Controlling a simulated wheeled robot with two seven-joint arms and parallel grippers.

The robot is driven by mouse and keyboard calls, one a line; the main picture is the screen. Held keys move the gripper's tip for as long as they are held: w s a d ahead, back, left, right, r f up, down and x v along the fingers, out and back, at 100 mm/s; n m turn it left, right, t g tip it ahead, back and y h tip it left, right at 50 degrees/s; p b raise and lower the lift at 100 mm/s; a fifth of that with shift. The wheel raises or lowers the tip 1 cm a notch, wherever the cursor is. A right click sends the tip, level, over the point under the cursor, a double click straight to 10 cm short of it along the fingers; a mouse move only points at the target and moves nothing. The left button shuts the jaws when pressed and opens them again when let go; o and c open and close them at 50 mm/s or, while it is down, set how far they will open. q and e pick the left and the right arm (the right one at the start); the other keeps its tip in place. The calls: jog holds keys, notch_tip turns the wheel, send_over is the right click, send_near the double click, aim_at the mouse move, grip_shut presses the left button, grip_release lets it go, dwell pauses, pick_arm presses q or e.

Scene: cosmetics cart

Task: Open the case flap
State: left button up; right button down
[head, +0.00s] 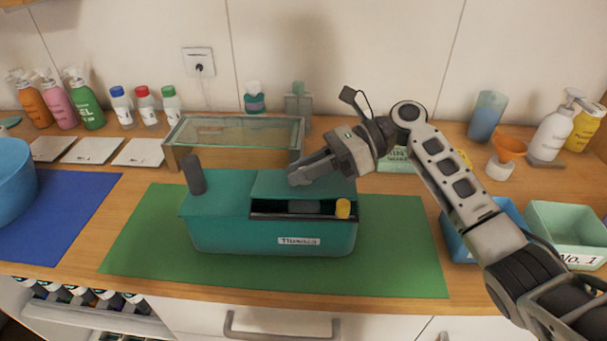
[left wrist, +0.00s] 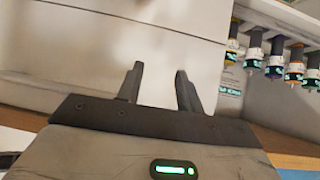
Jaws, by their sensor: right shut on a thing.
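The teal case (head: 223,237) stands on a green mat, with a white label on its front. Its flap (head: 270,186) covers the top right part. A dark opening shows below the flap's front edge, with a dark grey item (head: 304,207) and a yellow-capped item (head: 343,209) inside. My right gripper (head: 297,178) lies over the top of the flap and is shut on it; its fingertips partly hide the contact. My left gripper (left wrist: 158,70) shows only in the left wrist view, open and empty, facing pale cabinet fronts.
A dark grey cylinder (head: 194,174) stands upright at the case's left end. A glass-topped box (head: 236,131) stands close behind. A blue bin (head: 456,243) and a green bin (head: 566,220) are at the right. The green mat (head: 400,260) is clear right of the case.

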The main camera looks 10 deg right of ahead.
jog(key=shift+w+d+r+m+g+y, duration=0.1)
jog(key=shift+w+r+m+g+y, duration=0.6)
jog(key=shift+m, duration=0.7)
jog(key=shift+w, duration=0.1)
jog(key=c, duration=1.3)
grip_release()
pick_arm(q)
jog(key=shift+a, duration=0.1)
pick_arm(e)
jog(key=shift+d, duration=0.1)
jog(key=shift+w+d, duration=0.1)
jog(key=shift+d, duration=0.15)
pick_arm(q)
jog(key=shift+w+d+f+b, duration=0.15)
jog(key=shift+f+b, duration=0.3)
jog(key=shift+b, duration=0.55)
jog(key=shift+d+f+b, duration=0.25)
jog(key=shift+f+b, duration=0.15)
jog(key=shift+b, duration=0.6)
pick_arm(e)
jog(key=shift+r+v, duration=0.2)
jog(key=shift+v, duration=7.45)
